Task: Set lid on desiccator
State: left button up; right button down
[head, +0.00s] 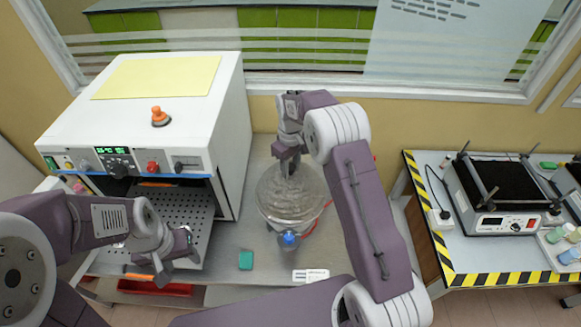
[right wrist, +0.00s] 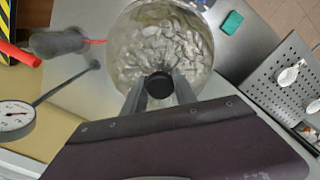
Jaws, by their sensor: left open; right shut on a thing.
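The glass desiccator (head: 290,210) stands on the grey bench in the middle of the head view, with a blue stopcock (head: 289,240) at its front. My right gripper (head: 288,160) is over its top. In the right wrist view the fingers are shut on a dark round knob (right wrist: 160,87) of the clear glass lid (right wrist: 160,50). Whether the lid touches the desiccator's rim or hangs just above it I cannot tell. My left gripper (head: 178,252) is open, away to the left by the oven's shelf.
A white oven (head: 228,130) stands at the left, its perforated shelf (head: 190,210) out in front. White dishes (right wrist: 288,77) lie on it. A green block (head: 246,260) and a labelled strip (head: 311,275) lie on the bench. A dial gauge (right wrist: 14,118) shows in the wrist view.

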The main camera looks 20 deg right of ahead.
jog(key=shift+f, duration=0.35)
jog(key=c, duration=0.9)
grip_release()
jog(key=shift+s+f, duration=0.1)
jog(key=shift+b, duration=0.3)
